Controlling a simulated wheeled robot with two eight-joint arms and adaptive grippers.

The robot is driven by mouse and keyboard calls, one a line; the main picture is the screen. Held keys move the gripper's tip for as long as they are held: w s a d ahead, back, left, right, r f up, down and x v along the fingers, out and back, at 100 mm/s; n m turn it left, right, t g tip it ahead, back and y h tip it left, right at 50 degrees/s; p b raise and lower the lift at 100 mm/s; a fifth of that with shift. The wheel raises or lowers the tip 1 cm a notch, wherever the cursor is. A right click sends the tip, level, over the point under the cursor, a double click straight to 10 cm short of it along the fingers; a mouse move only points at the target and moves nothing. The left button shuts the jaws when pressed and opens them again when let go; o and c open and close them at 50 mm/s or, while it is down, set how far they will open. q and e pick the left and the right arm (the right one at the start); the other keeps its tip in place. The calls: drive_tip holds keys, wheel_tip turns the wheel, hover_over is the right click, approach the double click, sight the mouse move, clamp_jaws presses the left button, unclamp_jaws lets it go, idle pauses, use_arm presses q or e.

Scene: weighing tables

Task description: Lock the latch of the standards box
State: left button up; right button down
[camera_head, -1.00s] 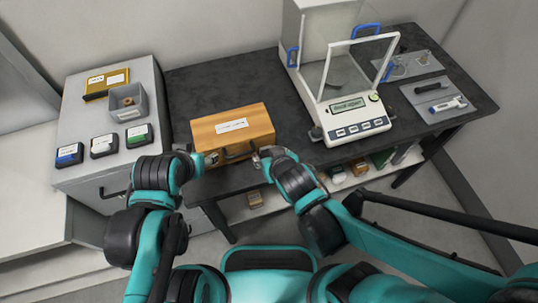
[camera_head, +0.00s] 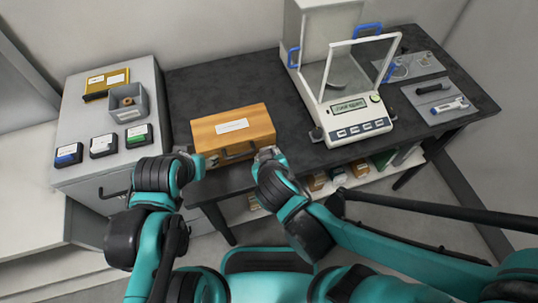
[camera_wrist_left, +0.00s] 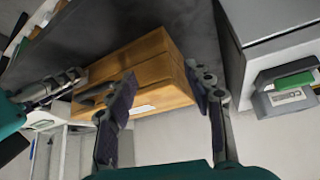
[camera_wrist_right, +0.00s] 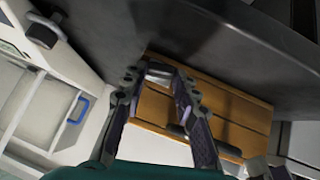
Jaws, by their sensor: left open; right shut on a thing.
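The standards box (camera_head: 250,122) is a wooden case with a white label, lying closed near the table's front edge. Its dark handle (camera_head: 237,152) is on the front face. My right gripper (camera_head: 267,153) is at the box's front right corner. In the right wrist view its fingertips (camera_wrist_right: 160,72) close on a small pale metal piece at the box's edge, apparently the latch; the fingers hide most of it. My left gripper (camera_head: 190,156) is at the front left corner. In the left wrist view its open fingers (camera_wrist_left: 163,88) are apart, with the box (camera_wrist_left: 150,75) beyond them.
A balance (camera_head: 357,122) with its glass door raised stands right of the box. A grey cabinet (camera_head: 75,125) at left carries small cases and a grey bin (camera_head: 126,104). The dark table (camera_head: 200,85) is clear behind the box. A shelf below holds several small boxes.

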use_arm(q)
drive_tip(key=shift+f+b, duration=0.7)
drive_tip(key=shift+f, duration=0.15)
use_arm(e)
drive_tip(key=shift+s+a+f+n+t+h, duration=0.15)
drive_tip(key=shift+n+t+h, duration=0.1)
drive_tip(key=shift+h, duration=0.15)
drive_tip(key=shift+w+a+f+n+t+h, duration=0.15)
drive_tip(key=shift+n+h, duration=0.1)
drive_tip(key=shift+h, duration=0.15)
use_arm(q)
drive_tip(key=shift+f+b, duration=0.75)
drive_tip(key=shift+b, duration=0.05)
use_arm(e)
drive_tip(key=shift+s+a+n+t+h, duration=0.1)
drive_tip(key=shift+s+n+t+h, duration=0.15)
drive_tip(key=shift+n+h, duration=0.35)
drive_tip(key=c, duration=1.2)
unclamp_jaws()
drive_tip(key=shift+w, duration=0.1)
drive_tip(key=shift+o, duration=0.2)
drive_tip(key=shift+r, duration=0.1)
drive_tip(key=v, duration=1.2)
drive_tip(key=shift+a, duration=0.2)
